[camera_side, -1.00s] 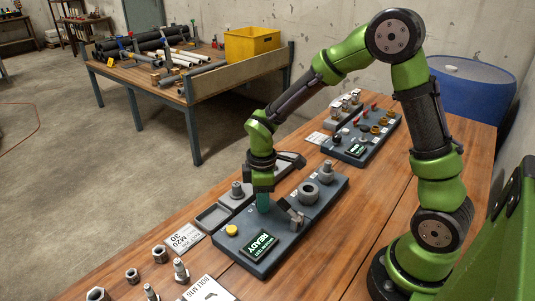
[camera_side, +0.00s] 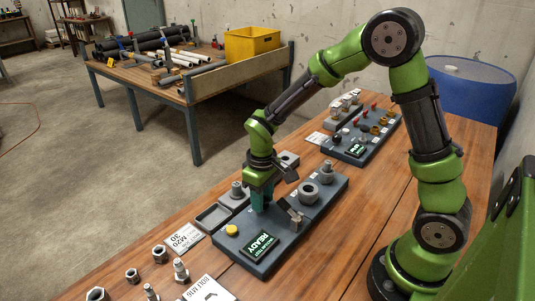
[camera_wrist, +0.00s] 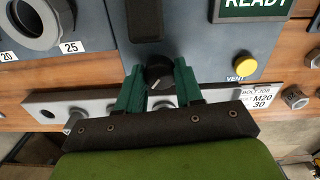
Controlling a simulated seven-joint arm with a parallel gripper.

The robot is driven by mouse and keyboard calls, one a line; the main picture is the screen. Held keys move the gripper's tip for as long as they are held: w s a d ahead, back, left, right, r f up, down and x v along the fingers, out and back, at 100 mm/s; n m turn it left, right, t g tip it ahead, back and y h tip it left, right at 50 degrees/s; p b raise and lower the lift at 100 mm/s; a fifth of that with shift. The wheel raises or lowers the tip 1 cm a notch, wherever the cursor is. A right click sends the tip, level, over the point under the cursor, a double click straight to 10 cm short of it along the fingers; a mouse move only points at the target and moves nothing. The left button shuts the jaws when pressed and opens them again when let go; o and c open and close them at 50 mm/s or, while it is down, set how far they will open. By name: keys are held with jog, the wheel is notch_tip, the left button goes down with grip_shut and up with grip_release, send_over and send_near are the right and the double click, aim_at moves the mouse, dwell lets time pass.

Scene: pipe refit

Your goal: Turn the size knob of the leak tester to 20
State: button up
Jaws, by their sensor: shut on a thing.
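The leak tester (camera_side: 273,262) is a blue-grey panel on the wooden bench. It has a lit READY display (camera_side: 262,246) and a yellow VENT button (camera_side: 232,230). My gripper (camera_side: 261,203) points down at the panel's far left part. In the wrist view its two green fingers are shut on the black size knob (camera_wrist: 159,72), one on each side. The knob's pale pointer mark faces the lower left of that view. No scale numbers around the knob can be read. In the side view my fingers hide the knob.
Ports marked 20 and 25 (camera_wrist: 40,20) sit on the panel. A grey tray strip (camera_side: 212,217) with fittings lies along its left edge. Nuts, bolts and a job card (camera_side: 183,238) lie at the front left. A second panel (camera_side: 350,150) stands farther back.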

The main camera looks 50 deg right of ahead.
jog(key=shift+m, duration=0.6)
jog(key=o, duration=1)
jog(key=shift+o, duration=0.2)
notch_tip(320, 180, up, 17)
jog(key=s+r+m+t+y, duration=0.2)
jog(key=s+t, duration=0.5)
jog(key=s, duration=0.7)
jog(key=shift+a+r+m, duration=0.15)
jog(key=shift+r+m, duration=0.35)
jog(key=shift+m, duration=0.5)
